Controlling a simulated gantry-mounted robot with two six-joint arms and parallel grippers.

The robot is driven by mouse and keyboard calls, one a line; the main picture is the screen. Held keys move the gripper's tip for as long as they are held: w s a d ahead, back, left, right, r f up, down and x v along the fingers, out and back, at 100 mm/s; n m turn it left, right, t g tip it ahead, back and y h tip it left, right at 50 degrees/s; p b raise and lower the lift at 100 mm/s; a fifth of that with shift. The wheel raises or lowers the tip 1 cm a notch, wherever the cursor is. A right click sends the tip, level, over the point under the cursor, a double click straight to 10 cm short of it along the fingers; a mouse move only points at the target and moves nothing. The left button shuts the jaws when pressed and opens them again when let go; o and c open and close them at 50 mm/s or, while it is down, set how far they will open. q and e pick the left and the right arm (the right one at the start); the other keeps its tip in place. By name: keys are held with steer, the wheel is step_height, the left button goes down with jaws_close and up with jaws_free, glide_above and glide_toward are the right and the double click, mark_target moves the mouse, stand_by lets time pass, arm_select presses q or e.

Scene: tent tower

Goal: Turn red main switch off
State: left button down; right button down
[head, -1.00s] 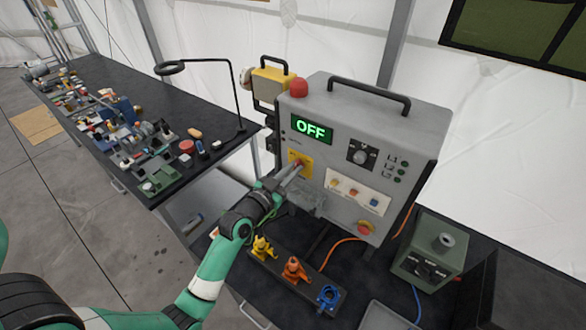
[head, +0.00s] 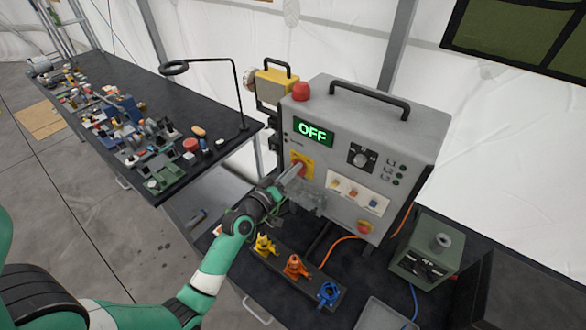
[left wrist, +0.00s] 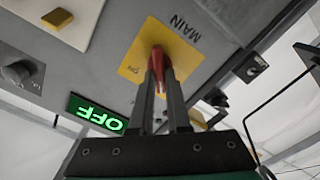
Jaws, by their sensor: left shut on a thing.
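The red main switch (left wrist: 157,65) sits on a yellow plate (left wrist: 135,55) marked MAIN on the grey control box (head: 345,215). In the left wrist view my left gripper (left wrist: 162,75) is shut on the red switch handle, with one finger on each side. In the head view the left gripper (head: 297,172) reaches the yellow plate (head: 305,160) from the lower left, and the fingers hide most of the switch. The display (head: 313,131) on the box reads OFF in green, and it also shows upside down in the left wrist view (left wrist: 97,114). My right gripper is not in view.
Yellow, orange and blue pieces (head: 297,267) stand on the bench in front. A green-grey unit (head: 427,250) stands to the right. A cluttered black table (head: 200,105) is at the left.

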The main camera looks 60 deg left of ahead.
arm_select(q)
steer(key=shift+n, duration=0.6)
steer(key=c, duration=0.9)
jaws_free()
steer(key=b+v, duration=0.1)
steer(key=v, duration=1)
steer(key=shift+s+d, duration=0.1)
steer(key=shift+s, duration=0.2)
